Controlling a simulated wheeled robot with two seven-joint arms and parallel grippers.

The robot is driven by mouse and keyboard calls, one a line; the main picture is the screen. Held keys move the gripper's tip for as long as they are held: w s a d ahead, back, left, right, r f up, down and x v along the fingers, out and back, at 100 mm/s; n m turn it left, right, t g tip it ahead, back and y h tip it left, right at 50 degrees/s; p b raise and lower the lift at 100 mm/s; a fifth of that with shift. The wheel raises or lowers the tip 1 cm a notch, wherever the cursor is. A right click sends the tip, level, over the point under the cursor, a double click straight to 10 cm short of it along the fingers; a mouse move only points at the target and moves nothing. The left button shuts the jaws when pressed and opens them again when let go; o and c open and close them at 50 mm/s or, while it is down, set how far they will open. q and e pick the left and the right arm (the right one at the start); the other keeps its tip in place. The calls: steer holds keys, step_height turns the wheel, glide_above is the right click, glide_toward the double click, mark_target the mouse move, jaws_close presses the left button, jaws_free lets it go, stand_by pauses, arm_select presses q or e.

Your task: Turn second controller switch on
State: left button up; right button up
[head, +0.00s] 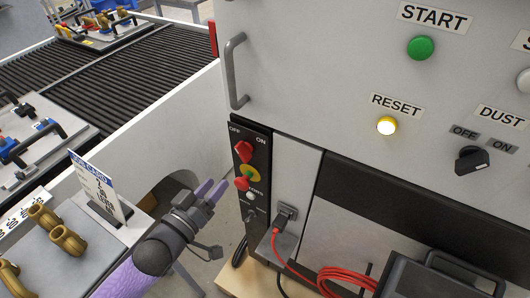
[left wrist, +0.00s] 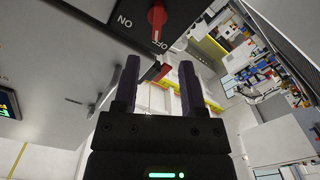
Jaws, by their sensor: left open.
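A narrow black controller panel (head: 262,146) with OFF and ON labels stands upright on the machine's front. An upper red switch (head: 243,151) sits below the labels, and it also shows in the left wrist view (left wrist: 157,15). My right gripper is out of view.
A grey door handle (head: 235,72) juts out above the panel. A plug (head: 284,216) and coiled red cable (head: 345,279) are to the right. A card stand (head: 100,192) and brass parts (head: 67,242) lie left of the arm. A black dust knob (head: 472,160) is far right.

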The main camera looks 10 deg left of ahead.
mark_target(239, 154)
arm_select(q)
steer(key=x, duration=0.3)
steer(key=b+x, duration=0.1)
steer(key=x, duration=0.2)
steer(key=r+x, duration=0.1)
steer(key=x, duration=0.3)
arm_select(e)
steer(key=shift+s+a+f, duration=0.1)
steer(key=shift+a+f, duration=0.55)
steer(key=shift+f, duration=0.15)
arm_select(q)
steer(key=shift+s+f, duration=0.1)
jaws_close()
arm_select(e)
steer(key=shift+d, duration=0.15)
